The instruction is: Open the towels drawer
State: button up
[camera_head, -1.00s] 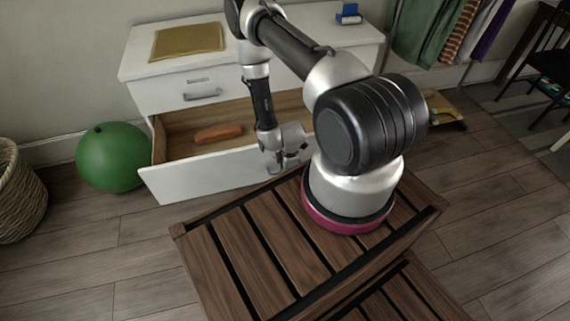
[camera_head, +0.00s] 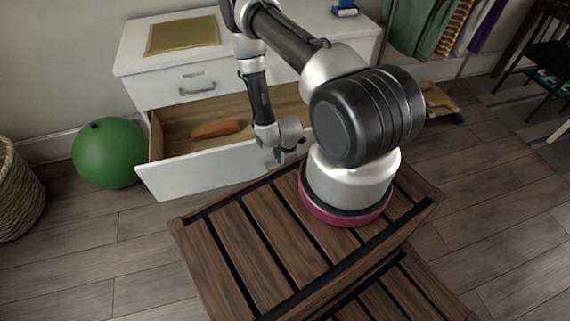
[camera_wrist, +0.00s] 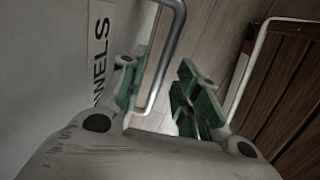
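The white dresser (camera_head: 135,62) stands by the wall. Its lower drawer (camera_head: 200,170) is pulled well out, and a long orange-brown object (camera_head: 215,129) lies inside. In the wrist view, the drawer front (camera_wrist: 45,60) carries a partly hidden label (camera_wrist: 101,38) ending in "ELS". My gripper (camera_head: 284,154) is at the right part of this front. In the wrist view, its green fingers (camera_wrist: 163,85) are spread apart, with the metal bar handle (camera_wrist: 168,52) passing between them. I see a gap at the right finger; contact at the left finger is unclear.
The upper drawer (camera_head: 178,88) is closed. A gold cloth (camera_head: 183,36) and a small blue object (camera_head: 345,8) are on the dresser top. A green ball (camera_head: 108,153) and a wicker basket (camera_head: 15,190) stand at left. Clothes hang at upper right. The floor at front left is clear.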

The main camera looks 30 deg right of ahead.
notch_tip(320, 180, up, 12)
jog(key=s, duration=0.2)
jog(key=shift+a+f, duration=0.15)
jog(key=shift+a, duration=0.15)
jog(key=shift+s, duration=0.1)
jog(key=s+a+r+m+g, duration=0.1)
jog(key=s+r+m+g, duration=0.35)
jog(key=s+m, duration=0.4)
jog(key=s+r+m+t, duration=0.2)
jog(key=r, duration=1.4)
jog(key=s+a+r+m+t, duration=0.1)
jog(key=s+r+m+t, duration=0.1)
jog(key=r, duration=1.4)
jog(key=s+r+m+t, duration=0.2)
jog(key=r, duration=1.4)
jog(key=shift+a+r+t+y, duration=0.25)
jog(key=shift+r+t+y, duration=0.05)
jog(key=shift+r+t, duration=0.1)
